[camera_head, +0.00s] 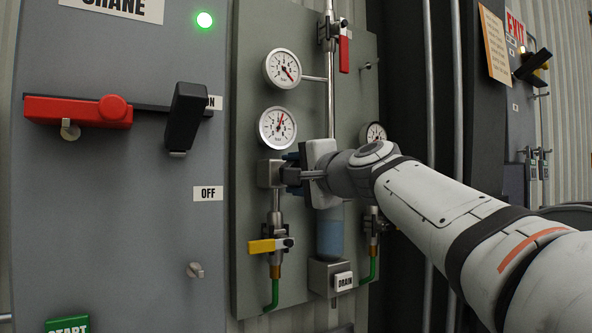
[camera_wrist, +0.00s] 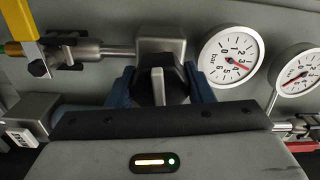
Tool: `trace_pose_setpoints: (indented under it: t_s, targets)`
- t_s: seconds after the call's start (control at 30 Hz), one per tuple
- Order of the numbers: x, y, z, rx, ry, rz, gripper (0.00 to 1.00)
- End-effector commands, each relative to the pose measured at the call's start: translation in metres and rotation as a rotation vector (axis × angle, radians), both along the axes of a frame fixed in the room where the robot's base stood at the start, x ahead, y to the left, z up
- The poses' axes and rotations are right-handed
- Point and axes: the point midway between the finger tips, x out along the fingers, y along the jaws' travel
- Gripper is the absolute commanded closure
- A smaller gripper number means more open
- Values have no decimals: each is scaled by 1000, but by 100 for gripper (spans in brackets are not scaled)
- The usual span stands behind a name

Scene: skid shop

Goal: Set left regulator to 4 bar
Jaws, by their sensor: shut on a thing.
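The left regulator (camera_head: 270,174) is a grey metal block on the green-grey panel, with a black knob (camera_wrist: 172,88) bearing a pale pointer bar. My gripper (camera_head: 292,177) is shut on this knob, its blue fingers on both sides of it, as the wrist view shows. In the head view the fingers mostly hide the knob. The regulator's gauge (camera_head: 278,128) sits just above it. Its red needle points a little right of straight up. The gauge also shows in the wrist view (camera_wrist: 231,56), where the needle appears to lie between 3 and 4; the exact reading is hard to tell.
An upper gauge (camera_head: 283,68) and a red-handled valve (camera_head: 344,53) are above. A yellow lever valve (camera_head: 270,245) sits below. A right gauge (camera_head: 374,134) is partly behind my arm. A filter bowl (camera_head: 330,238) stands close right. A crane switch box (camera_head: 120,230) is left.

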Motion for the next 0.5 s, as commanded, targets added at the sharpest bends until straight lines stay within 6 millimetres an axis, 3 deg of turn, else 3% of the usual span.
trace_pose_setpoints:
  t_s: [0.5]
  targets:
    - [0, 0, 0, 326, 221, -1, 76]
